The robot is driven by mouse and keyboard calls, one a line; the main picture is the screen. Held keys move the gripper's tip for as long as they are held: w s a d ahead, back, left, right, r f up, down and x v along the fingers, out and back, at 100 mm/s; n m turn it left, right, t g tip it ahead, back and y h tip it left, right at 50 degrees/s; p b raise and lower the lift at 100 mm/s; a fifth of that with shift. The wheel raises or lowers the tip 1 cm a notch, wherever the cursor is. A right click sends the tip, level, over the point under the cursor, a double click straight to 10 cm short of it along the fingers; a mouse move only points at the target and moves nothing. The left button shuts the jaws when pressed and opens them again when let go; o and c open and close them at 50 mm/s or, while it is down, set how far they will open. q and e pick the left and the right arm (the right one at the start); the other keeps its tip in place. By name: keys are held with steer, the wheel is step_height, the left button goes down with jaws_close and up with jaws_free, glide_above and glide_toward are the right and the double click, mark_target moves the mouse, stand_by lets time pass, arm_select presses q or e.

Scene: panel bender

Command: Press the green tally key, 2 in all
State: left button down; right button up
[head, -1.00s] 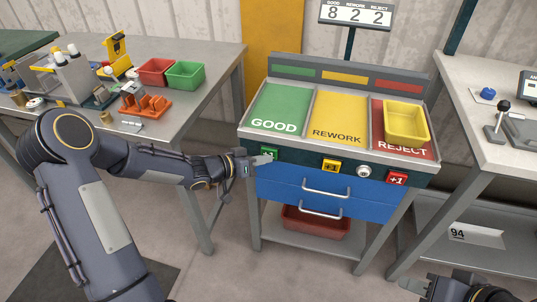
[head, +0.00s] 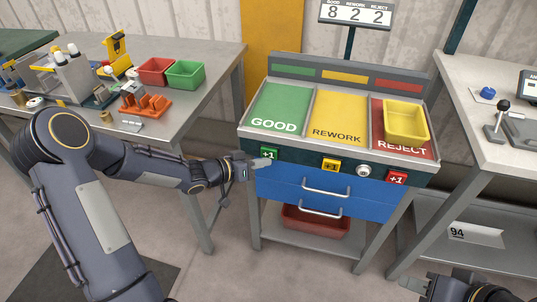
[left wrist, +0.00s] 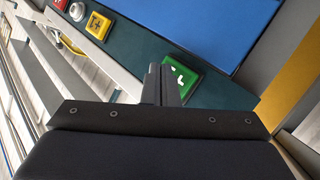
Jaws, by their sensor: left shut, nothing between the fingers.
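The green tally key (head: 269,153), marked +1, is on the dark front strip below the green GOOD tray. It also shows in the left wrist view (left wrist: 184,72), partly covered by my fingers. My left gripper (head: 265,162) is shut and empty, with its tips just below and in front of the key; I cannot tell whether they touch it. In the left wrist view its fingers (left wrist: 161,84) overlap the key's edge. The tally display (head: 355,14) reads 8, 2, 2. My right gripper (head: 414,285) is at the bottom right, partly cut off.
A yellow +1 key (head: 331,165), a round silver knob (head: 363,171) and a red +1 key (head: 397,178) sit along the same strip. A yellow bin (head: 406,124) stands in the REJECT tray. Blue drawers (head: 290,185) with handles are below.

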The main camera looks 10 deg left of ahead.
arm_select(q)
steer(key=shift+s, duration=0.1)
steer(key=s, duration=0.4)
steer(key=shift+s+a, duration=0.1)
steer(key=shift+s, duration=0.3)
stand_by(0.7)
steer(key=s+a+r+n+y+p, duration=0.3)
steer(key=s+a+r+y+p, duration=0.25)
steer(key=a+r+y, duration=0.6)
steer(key=s+d+r+n+g+h+p, duration=0.1)
steer(key=s+d+r+g+h+p, duration=0.1)
steer(key=s, duration=0.8)
steer(key=s+d+r+n+g+h+p, duration=0.1)
steer(key=s+d+r, duration=0.4)
steer(key=s, duration=0.5)
steer(key=shift+s+r+g+h+p, duration=0.25)
steer(key=shift+r+g+h+p, duration=0.45)
steer(key=shift+g+h, duration=0.25)
